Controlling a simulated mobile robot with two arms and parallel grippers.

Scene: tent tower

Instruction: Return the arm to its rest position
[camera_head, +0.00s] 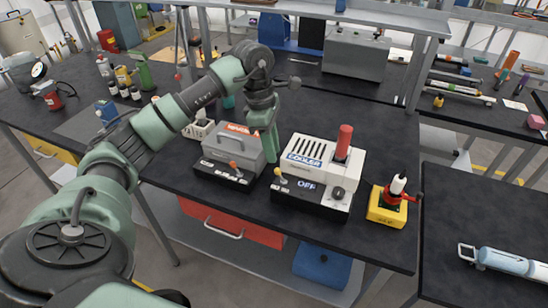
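My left arm (160,118), green and dark grey, reaches in from the left over the black workbench (365,210). Its wrist bends down, and my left gripper (268,145) points downward just right of the grey heater-like box (233,148) and left of the white cooler box (318,162). The fingers are seen nearly edge-on, so I cannot tell whether they are apart, and no held object shows. My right gripper is not in view.
The cooler has a red cylinder (344,142) standing in its top and a display reading OFF. A yellow-based device (387,208) stands to its right. Bottles (128,92) and a red gauge device (51,96) are at left. A bench (490,225) at right holds a pale blue cylinder (508,262).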

